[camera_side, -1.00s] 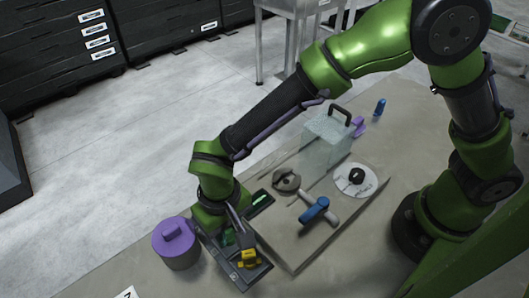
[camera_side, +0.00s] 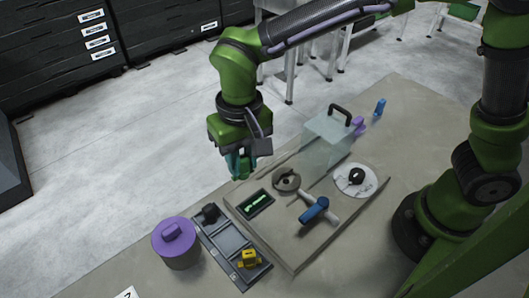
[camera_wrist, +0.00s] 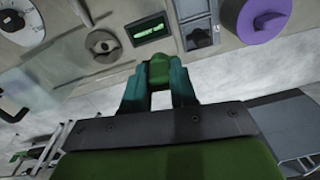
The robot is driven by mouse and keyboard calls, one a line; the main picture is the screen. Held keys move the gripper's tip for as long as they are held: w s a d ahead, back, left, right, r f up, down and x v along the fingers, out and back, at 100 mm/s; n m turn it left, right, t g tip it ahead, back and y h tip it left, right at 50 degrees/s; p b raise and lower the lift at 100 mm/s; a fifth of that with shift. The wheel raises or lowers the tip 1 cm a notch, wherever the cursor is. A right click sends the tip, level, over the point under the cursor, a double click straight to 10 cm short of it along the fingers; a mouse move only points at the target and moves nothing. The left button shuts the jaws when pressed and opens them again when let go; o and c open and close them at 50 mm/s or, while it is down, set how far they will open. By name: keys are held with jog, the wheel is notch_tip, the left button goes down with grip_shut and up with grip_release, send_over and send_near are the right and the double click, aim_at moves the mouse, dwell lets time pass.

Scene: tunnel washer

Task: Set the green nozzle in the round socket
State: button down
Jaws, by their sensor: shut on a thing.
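The green nozzle (camera_side: 240,168) is held between the fingertips of my gripper (camera_side: 242,158), raised clear of the panel. In the wrist view the nozzle (camera_wrist: 159,70) sits between the two teal fingers (camera_wrist: 158,86), with its end pointing away from the palm. A round grey fitting with a dark notched middle (camera_side: 286,180), which looks like the round socket, is on the panel to the right of and below my gripper in the side view. It also shows in the wrist view (camera_wrist: 103,43), up and left of the nozzle. Nozzle and fitting are apart.
A lit green display (camera_side: 256,203) lies below my gripper. A compartment tray (camera_side: 231,240) holds a black piece (camera_side: 209,213) and a yellow piece (camera_side: 249,258). A purple-lidded pot (camera_side: 176,243), blue-handled lever (camera_side: 314,210), clear box (camera_side: 327,140) and white dial (camera_side: 356,180) stand around.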

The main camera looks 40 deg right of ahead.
jog(key=s+d+f+n, duration=0.2)
jog(key=d, duration=0.9)
jog(key=shift+w+a+f, duration=0.1)
jog(key=shift+a+f, duration=0.05)
jog(key=shift+f, duration=0.95)
jog(key=shift+w+a+f, duration=0.1)
jog(key=shift+f, duration=0.95)
jog(key=shift+f, duration=0.3)
jog(key=shift+f, duration=0.5)
jog(key=shift+f, duration=0.35)
jog(key=shift+f, duration=0.3)
jog(key=shift+f, duration=0.15)
